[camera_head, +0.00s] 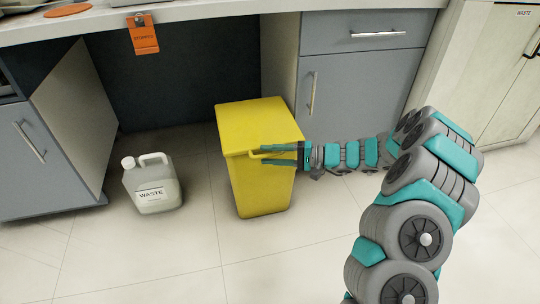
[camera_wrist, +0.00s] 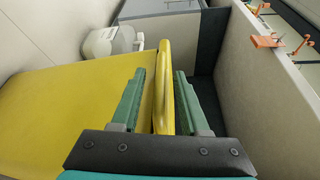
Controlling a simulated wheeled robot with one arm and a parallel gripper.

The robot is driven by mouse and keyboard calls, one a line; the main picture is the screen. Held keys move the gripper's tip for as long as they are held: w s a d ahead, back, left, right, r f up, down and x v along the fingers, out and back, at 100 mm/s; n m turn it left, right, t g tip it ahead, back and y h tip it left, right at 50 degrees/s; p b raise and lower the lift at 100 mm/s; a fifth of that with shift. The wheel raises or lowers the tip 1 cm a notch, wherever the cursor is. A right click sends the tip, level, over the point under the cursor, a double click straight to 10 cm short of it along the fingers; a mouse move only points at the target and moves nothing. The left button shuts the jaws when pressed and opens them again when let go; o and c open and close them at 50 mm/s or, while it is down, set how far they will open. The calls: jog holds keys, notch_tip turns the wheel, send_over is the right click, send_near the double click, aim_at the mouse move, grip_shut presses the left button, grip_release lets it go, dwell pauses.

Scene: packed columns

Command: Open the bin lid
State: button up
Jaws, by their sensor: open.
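A yellow bin (camera_head: 258,193) stands on the floor with its yellow lid (camera_head: 256,118) down flat on top. A yellow lip (camera_head: 254,155) juts out at the lid's front edge. My gripper (camera_head: 262,155) reaches in from the right at the front of the lid. In the wrist view, the yellow lip (camera_wrist: 163,85) lies between my two green fingers, and the open gripper (camera_wrist: 158,88) has a finger on either side of it. A narrow gap shows by the right finger; the left finger is close to the yellow surface, and contact there is unclear.
A white waste jug (camera_head: 153,184) stands on the floor left of the bin. A worktop (camera_head: 210,12) overhangs behind, with an orange tag (camera_head: 143,36) hanging from it. Grey cabinets (camera_head: 362,88) stand behind right. The floor in front is clear.

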jog(key=shift+a, duration=0.1)
grip_shut()
dwell(0.3)
dwell(1.1)
